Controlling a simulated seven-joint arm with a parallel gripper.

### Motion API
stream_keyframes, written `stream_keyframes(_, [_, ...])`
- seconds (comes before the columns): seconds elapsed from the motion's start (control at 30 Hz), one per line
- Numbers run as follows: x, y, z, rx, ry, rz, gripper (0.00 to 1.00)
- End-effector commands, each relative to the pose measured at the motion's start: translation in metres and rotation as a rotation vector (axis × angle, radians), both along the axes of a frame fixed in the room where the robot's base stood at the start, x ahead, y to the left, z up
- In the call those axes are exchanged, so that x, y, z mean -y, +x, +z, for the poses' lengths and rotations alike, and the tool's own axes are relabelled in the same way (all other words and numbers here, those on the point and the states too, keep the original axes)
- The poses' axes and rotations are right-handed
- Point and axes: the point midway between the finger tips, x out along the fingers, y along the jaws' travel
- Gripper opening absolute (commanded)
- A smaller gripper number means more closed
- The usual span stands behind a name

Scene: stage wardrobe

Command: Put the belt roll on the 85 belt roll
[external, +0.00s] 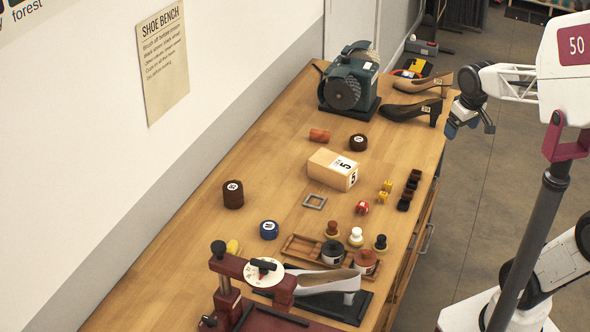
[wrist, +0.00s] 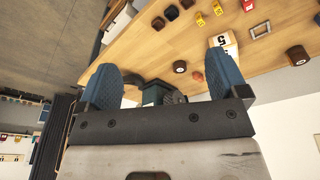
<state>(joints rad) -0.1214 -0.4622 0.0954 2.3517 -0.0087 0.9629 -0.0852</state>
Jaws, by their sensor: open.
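A tall dark brown belt roll (external: 233,194) stands upright on the bench at left, with a pale number on top that is too small to read surely. A shorter dark brown roll (external: 358,142) with a white label stands farther back; it also shows in the wrist view (wrist: 180,67). A blue roll (external: 269,230) with a label stands nearer the front. A reddish-brown cylinder (external: 319,135) lies on its side beside the short dark roll. My gripper (external: 470,128) is open and empty, off the bench's right edge; its blue fingers are wide apart in the wrist view (wrist: 165,68).
A cream box (external: 333,169) marked 5 and a grey square frame (external: 314,201) lie mid-bench. A wooden tray (external: 297,248) with jars and a red press (external: 246,281) fill the front. The bench's left side has free room.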

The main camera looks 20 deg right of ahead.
Motion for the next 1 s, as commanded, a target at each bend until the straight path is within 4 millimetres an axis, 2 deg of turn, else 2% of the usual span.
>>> stream_keyframes(0.03, [0.009,-0.014,-0.004,0.006,0.003,-0.03,0.92])
stream_keyframes(0.2, [0.032,-0.056,-0.019,0.021,0.011,-0.123,0.92])
stream_keyframes(0.4, [0.046,-0.089,-0.034,0.035,0.019,-0.201,0.92])
stream_keyframes(0.6, [0.051,-0.101,-0.04,0.038,0.022,-0.229,0.92])
stream_keyframes(1.0, [0.051,-0.101,-0.04,0.038,0.022,-0.229,0.92])
